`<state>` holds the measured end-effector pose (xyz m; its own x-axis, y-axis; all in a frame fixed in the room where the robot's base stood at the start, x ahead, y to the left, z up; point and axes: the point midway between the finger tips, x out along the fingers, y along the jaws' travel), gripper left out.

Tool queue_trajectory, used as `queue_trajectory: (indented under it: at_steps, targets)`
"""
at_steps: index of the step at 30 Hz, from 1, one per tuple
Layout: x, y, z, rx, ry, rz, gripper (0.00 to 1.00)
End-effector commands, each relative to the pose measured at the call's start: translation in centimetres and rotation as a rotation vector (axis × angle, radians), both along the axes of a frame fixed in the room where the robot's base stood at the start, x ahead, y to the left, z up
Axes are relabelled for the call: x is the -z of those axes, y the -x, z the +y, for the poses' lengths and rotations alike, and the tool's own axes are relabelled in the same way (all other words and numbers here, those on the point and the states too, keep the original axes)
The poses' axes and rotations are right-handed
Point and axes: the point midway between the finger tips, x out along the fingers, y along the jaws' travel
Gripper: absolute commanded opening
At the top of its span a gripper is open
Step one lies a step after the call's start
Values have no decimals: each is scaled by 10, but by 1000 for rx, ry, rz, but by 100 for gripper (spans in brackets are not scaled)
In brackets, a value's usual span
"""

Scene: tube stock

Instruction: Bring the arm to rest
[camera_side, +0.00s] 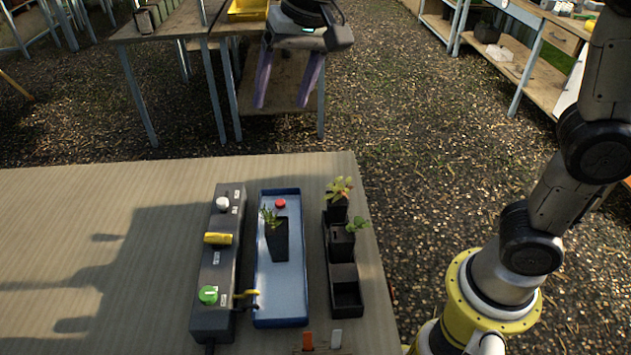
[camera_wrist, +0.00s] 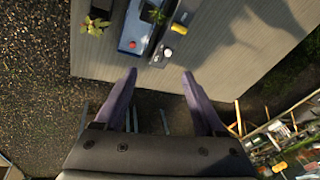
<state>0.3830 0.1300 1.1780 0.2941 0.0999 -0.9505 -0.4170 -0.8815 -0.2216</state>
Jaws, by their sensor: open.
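My gripper (camera_side: 281,100) is open and empty, high above the far edge of the table. Its two purple-grey fingers hang down well apart, with nothing between them. In the wrist view my gripper (camera_wrist: 159,73) shows the same wide gap, over the table edge and the ground beyond. My gripper touches nothing that I can see. A blue tray (camera_side: 265,300) on the table holds a black pot with a green plant (camera_side: 277,240) and has a red knob (camera_side: 280,204) at its far end.
A dark control box (camera_side: 211,322) with white, yellow and green parts stands left of the tray. A black row of pots (camera_side: 346,298), two with plants, stands right of it. The table's (camera_side: 90,250) left side is clear. Benches (camera_side: 165,27) stand behind.

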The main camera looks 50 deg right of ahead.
Motion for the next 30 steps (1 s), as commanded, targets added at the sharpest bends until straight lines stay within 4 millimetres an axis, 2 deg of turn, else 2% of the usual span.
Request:
queue_trajectory:
  at_steps: [1, 3, 8, 13, 15, 18, 22, 30]
  targets:
    - [-9, 17, -21, 11, -1, -30, 72]
    - [-16, 41, -45, 12, 7, -66, 72]
    - [-16, 99, -89, -6, 44, -144, 72]
    - [12, 164, -120, -70, 114, -211, 72]
    - [30, 187, -127, -114, 150, -226, 72]
    - [58, 211, -131, -198, 196, -227, 72]
    - [89, 223, -130, -334, 244, -193, 72]
    - [87, 219, -130, -402, 275, -213, 72]
